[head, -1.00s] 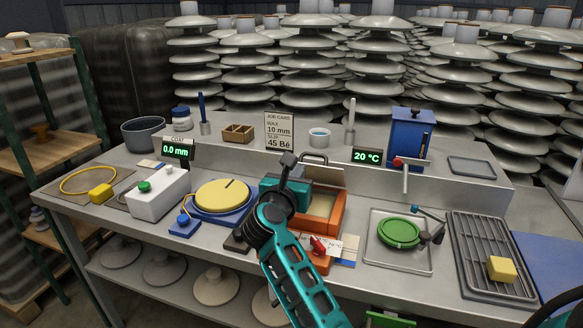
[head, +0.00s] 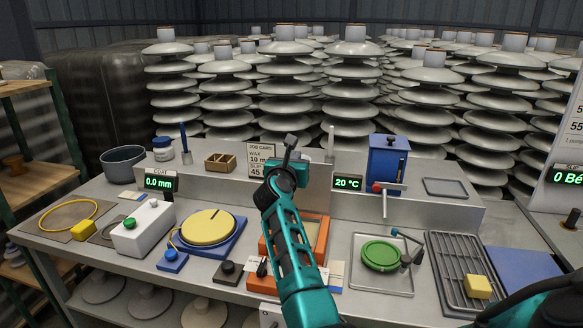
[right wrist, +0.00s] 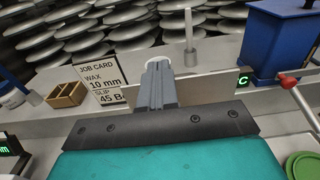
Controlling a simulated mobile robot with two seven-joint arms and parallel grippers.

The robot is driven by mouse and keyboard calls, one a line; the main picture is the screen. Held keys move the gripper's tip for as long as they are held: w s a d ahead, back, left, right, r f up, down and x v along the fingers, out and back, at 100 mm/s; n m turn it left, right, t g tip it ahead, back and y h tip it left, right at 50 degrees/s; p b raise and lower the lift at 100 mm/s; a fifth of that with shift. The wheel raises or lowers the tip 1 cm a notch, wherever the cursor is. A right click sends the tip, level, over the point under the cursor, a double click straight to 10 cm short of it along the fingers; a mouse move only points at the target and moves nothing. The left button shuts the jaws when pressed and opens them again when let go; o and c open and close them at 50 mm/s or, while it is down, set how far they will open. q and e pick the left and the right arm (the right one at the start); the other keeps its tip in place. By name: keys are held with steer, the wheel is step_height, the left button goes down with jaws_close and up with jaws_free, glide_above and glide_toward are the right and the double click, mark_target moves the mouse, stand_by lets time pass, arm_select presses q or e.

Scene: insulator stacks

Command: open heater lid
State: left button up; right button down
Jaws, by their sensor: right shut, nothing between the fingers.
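The heater (head: 321,230) is an orange open-topped box near the middle of the bench, partly hidden behind my right arm. Its lid is mostly hidden in the head view. In the right wrist view a pale upright panel (right wrist: 205,88), which looks like the raised lid, stands just behind my right gripper. My right gripper (head: 289,143) is shut and empty, above the back of the heater and in front of the job card; its fingers also show in the right wrist view (right wrist: 155,70). I cannot tell whether they touch the panel.
A blue base with a yellow disc (head: 208,227) is left of the heater. A tray (head: 375,285) with a green disc is right of it. A black rack (head: 462,270), a red-handled tap (head: 384,187) and a blue tank (head: 388,160) stand further right. The raised back shelf holds small containers.

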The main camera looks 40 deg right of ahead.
arm_select(q)
steer(key=shift+w+d, duration=0.2)
arm_select(e)
steer(key=shift+x, duration=0.95)
steer(key=shift+r, duration=0.1)
steer(key=shift+r, duration=0.1)
